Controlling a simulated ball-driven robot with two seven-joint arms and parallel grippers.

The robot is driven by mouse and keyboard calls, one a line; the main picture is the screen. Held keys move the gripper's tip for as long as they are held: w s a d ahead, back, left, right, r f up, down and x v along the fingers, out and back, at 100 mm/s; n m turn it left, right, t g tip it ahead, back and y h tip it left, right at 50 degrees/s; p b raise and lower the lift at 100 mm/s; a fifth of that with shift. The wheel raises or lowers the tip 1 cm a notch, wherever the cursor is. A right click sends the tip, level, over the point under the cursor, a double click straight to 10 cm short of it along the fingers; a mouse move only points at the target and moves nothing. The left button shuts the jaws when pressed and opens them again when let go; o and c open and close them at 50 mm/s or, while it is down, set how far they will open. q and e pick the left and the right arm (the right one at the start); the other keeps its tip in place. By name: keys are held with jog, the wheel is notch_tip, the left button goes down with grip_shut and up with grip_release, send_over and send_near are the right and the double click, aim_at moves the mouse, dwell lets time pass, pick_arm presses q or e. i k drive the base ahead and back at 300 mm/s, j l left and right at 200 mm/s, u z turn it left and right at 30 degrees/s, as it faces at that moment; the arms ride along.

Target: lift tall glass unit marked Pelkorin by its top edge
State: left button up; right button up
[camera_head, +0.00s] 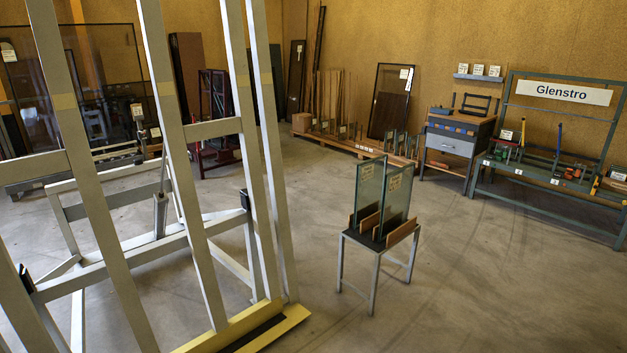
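No label reading Pelkorin can be made out; the tags on the glass are too small to read. Two upright glass panes stand on edge in a small stand (375,287) in the middle of the floor, a left pane (366,187) and a right pane (397,205), each with a pale tag near its top. Wooden boards stand beside their lower edges. Larger dark-framed glass (110,65) leans at the back left, partly hidden behind a big frame. Neither of my grippers is in view.
A large pale-grey tilting frame (182,170) with a yellow foot ledge (285,328) fills the left foreground. A dark-framed pane (391,100) leans at the back wall. A drawer cabinet (450,145) and the Glenstro workbench (548,183) stand at right. The right foreground floor is clear.

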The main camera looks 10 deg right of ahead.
aim_at(398, 183)
jog(key=i+l+z, duration=0.15)
jog(key=i+l, duration=0.15)
jog(key=l, duration=0.2)
jog(key=i+l+z, duration=0.1)
jog(key=i+l, duration=0.2)
jog(key=l, duration=0.15)
jog(key=i+l+z, duration=0.15)
jog(key=i+l, duration=0.15)
jog(key=l, duration=0.15)
